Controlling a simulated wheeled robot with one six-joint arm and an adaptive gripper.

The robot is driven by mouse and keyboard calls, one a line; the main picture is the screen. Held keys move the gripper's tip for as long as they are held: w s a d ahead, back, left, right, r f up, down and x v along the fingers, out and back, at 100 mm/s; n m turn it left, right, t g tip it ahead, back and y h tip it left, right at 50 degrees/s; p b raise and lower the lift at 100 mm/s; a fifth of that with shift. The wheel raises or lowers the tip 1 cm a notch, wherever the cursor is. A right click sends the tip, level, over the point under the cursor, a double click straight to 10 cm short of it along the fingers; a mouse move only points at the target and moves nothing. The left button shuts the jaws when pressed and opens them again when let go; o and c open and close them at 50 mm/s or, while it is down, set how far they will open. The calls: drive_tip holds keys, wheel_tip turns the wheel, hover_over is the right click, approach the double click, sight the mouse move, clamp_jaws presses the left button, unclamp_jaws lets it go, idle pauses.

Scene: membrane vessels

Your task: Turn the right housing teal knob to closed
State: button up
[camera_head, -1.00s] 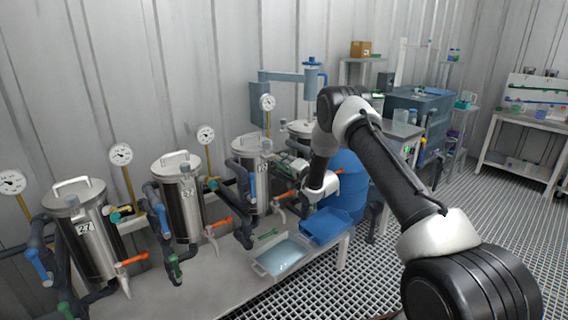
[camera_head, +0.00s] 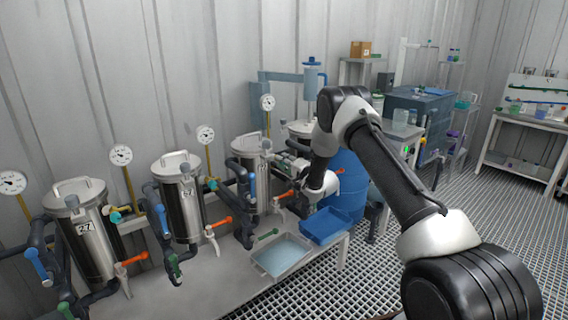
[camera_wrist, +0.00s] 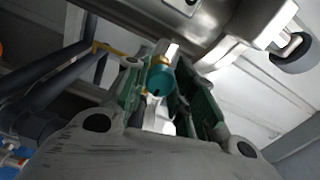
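The teal knob (camera_wrist: 160,79) shows in the wrist view, on a brass fitting under a steel housing (camera_wrist: 205,30). My gripper (camera_wrist: 161,92) has its two green-padded fingers spread, one on either side of the knob. A gap shows beside the left finger; the right finger is close to the knob, and I cannot tell whether it touches. In the head view my gripper (camera_head: 284,160) is at the upper part of the right housings, and this knob is hidden there. The rightmost housing (camera_head: 300,129) is partly covered by my arm.
Other steel housings (camera_head: 182,205) with gauges, dark pipes and orange-handled valves stand to the left on the bench. A grey tray (camera_head: 268,270) and a blue tray (camera_head: 325,227) lie below my arm. A blue barrel (camera_head: 350,180) stands just behind my wrist.

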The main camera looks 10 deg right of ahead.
drive_tip(key=o, duration=0.4)
drive_tip(key=shift+c, duration=0.2)
drive_tip(key=v, duration=1.2)
